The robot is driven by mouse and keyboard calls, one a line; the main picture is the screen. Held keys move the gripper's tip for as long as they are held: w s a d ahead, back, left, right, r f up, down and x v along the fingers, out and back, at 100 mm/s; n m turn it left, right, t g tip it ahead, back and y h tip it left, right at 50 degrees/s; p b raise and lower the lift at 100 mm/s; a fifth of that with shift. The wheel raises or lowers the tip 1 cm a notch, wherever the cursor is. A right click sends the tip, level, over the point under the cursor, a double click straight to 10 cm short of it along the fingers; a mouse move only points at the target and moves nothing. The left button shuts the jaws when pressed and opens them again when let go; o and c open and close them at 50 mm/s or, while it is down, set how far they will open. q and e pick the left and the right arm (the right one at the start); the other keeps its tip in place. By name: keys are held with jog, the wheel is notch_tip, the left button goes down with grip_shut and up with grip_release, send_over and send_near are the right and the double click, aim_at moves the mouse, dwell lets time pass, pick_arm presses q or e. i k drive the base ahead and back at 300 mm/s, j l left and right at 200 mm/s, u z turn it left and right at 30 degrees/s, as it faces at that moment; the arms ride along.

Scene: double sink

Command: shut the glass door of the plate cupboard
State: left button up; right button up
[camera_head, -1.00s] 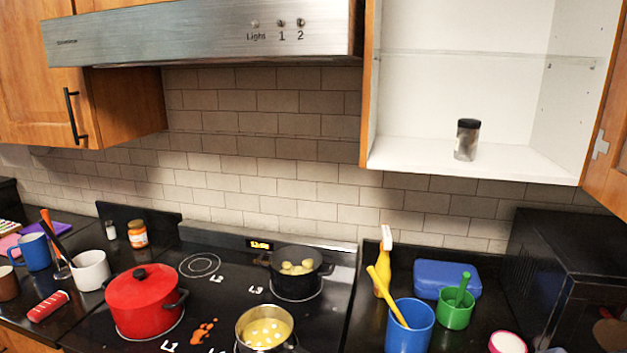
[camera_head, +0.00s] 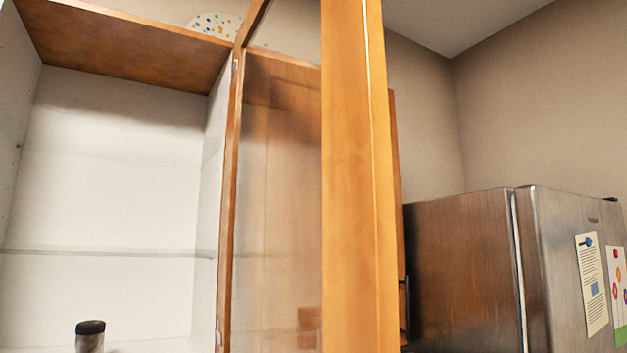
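The plate cupboard (camera_head: 120,170) fills the left of the head view, its white inside open to me. Its wood-framed glass door (camera_head: 358,180) stands swung open towards me, at the cupboard's right side. The thick wooden edge of the door is close to the camera, and the see-through pane (camera_head: 278,220) lies between it and the cupboard. A small dark-lidded jar (camera_head: 90,335) stands inside at the bottom, partly cut off by the picture's lower edge. Neither of my grippers is in view.
A steel fridge (camera_head: 560,265) with papers on its front stands at the right, beyond the door. A spotted item (camera_head: 215,24) shows on top of the cupboard. The counter and stove are out of view. The bare wall (camera_head: 530,110) is at the back right.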

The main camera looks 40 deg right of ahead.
aim_at(361, 299)
jog(key=l, duration=1.6)
jog(key=k+l, duration=0.15)
jog(key=k, duration=0.5)
jog(key=k+l+u, duration=0.1)
jog(key=k, duration=0.55)
jog(key=i+j, duration=0.3)
jog(key=i, duration=0.15)
